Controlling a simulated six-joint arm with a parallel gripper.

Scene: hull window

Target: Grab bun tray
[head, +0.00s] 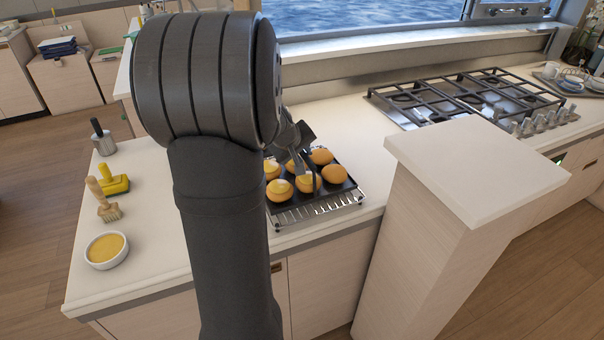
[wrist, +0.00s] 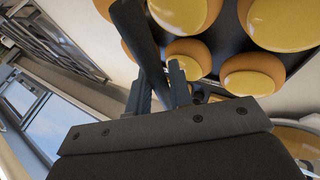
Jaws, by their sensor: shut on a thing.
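The bun tray (head: 335,189) is dark and holds several golden buns (head: 280,190), some with yellow glaze on top. It sits on a wire rack (head: 345,203) on the counter, with no clear gap showing. My gripper (head: 299,148) is at the tray's far left side, partly hidden behind my own arm. In the wrist view, the tray (wrist: 232,48) and its buns (wrist: 262,75) fill the upper right. There, the fingers of my gripper (wrist: 163,86) are close together around a dark bar at the tray's edge. The exact contact is hard to see.
A tall cabinet block (head: 475,165) rises at the right. A gas hob (head: 460,95) lies behind.

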